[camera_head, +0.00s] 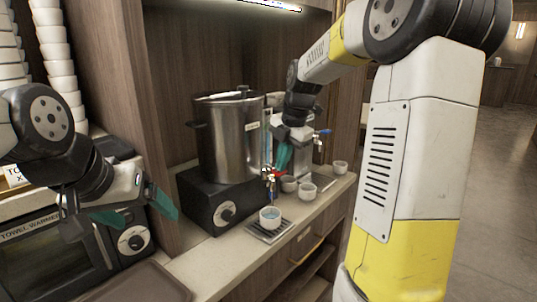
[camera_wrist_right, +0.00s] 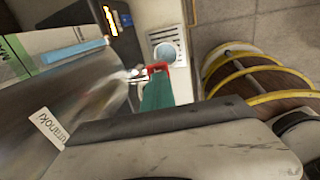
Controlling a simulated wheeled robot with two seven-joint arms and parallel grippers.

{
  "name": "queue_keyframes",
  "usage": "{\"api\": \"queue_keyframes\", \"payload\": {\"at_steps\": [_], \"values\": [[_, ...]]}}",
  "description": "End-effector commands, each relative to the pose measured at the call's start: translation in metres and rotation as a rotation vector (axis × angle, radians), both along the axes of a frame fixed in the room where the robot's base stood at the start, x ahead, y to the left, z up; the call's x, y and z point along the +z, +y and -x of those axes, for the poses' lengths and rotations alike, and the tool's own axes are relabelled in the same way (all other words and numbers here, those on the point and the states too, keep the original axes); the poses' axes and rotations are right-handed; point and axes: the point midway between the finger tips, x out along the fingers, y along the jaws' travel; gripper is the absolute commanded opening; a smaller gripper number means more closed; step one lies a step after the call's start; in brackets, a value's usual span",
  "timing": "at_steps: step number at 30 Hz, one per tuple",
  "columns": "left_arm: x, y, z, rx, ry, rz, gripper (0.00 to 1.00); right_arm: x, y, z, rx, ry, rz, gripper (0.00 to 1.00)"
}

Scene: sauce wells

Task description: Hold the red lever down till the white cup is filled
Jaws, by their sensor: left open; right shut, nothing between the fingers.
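The white cup (camera_head: 270,218) stands upright on a drip tray below the red-levered tap. Bluish liquid shows inside it; in the right wrist view the cup (camera_wrist_right: 166,52) is seen from above. I cannot tell the exact level. The red lever (camera_head: 269,173) is on the tap of the steel pot and also shows in the wrist view (camera_wrist_right: 157,67). My right gripper (camera_head: 281,159) is shut and empty, its green fingertips at the lever, seemingly touching it. How far down the lever is, I cannot tell. My left gripper (camera_head: 150,207) is open and empty at the left.
The steel pot (camera_head: 225,140) stands on a black heater (camera_head: 205,202) with a knob. More cups (camera_head: 307,190) stand to the right, near a second tap with a blue lever (camera_head: 322,131). A towel warmer (camera_head: 60,260) and cup stacks (camera_head: 55,45) are at the left.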

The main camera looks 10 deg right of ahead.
Motion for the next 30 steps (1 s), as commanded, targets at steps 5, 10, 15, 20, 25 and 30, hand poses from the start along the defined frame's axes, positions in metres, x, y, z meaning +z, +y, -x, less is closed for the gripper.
{"api": "queue_keyframes", "payload": {"at_steps": [5, 10, 15, 20, 25, 30], "values": [[0.0, 0.0, 0.0, 0.0, 0.0, 0.0, 0.85, 0.0, 0.0, 0.0, 0.0, 0.001, 0.0, 0.0], [0.0, 0.0, 0.0, 0.0, 0.0, 0.0, 0.85, 0.0, 0.0, 0.0, 0.0, 0.001, 0.0, 0.0], [0.0, 0.0, 0.0, 0.0, 0.0, 0.0, 0.85, 0.001, 0.0, 0.0, 0.0, 0.0, 0.0, 0.0], [0.0, 0.0, 0.0, 0.0, 0.0, 0.0, 0.85, 0.008, 0.0, 0.0, 0.0, -0.001, 0.0, 0.0], [0.0, 0.0, 0.0, 0.0, 0.0, 0.0, 0.85, 0.015, 0.0, 0.0, 0.0, 0.0, 0.0, 0.0], [0.0, 0.0, 0.0, 0.0, 0.0, 0.0, 0.85, 0.016, 0.0, 0.0, 0.0, 0.0, 0.0, 0.0]]}}
